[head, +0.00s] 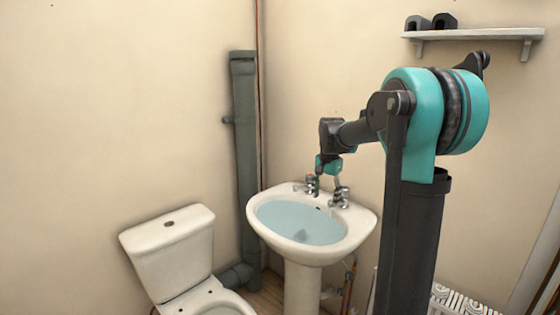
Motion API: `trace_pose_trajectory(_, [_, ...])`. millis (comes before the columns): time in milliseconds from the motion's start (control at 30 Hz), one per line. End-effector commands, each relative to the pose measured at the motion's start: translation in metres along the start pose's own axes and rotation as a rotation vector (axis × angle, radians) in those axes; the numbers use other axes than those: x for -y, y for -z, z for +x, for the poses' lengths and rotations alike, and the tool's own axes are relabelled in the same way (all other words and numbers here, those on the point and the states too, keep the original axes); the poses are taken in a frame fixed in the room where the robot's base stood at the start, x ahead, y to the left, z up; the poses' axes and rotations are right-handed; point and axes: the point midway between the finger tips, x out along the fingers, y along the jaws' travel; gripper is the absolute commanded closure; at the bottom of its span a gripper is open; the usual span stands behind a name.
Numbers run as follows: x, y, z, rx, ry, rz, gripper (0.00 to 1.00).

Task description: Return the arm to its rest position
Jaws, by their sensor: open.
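My arm rises at the right of the head view and reaches left over the white pedestal basin (353,238). My gripper (316,186) points down at the back of the basin, close to the left tap (303,187). It is small in the picture, and I cannot tell whether it touches the tap. It shows nothing held. The right tap (341,196) stands just to the right of the gripper. Bluish water (298,222) fills the basin bowl.
A white toilet (170,250) stands left of the basin. A grey soil pipe (245,150) runs up the corner. A wall shelf (470,36) with dark items (443,21) is at upper right. A white patterned object (460,302) is at lower right. The space above the toilet is clear.

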Motion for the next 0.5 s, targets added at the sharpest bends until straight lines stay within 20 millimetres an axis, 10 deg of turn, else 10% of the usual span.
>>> trace_pose_trajectory(500, [-0.157, -0.124, 0.09, -0.169, 0.1, -0.516, 0.38])
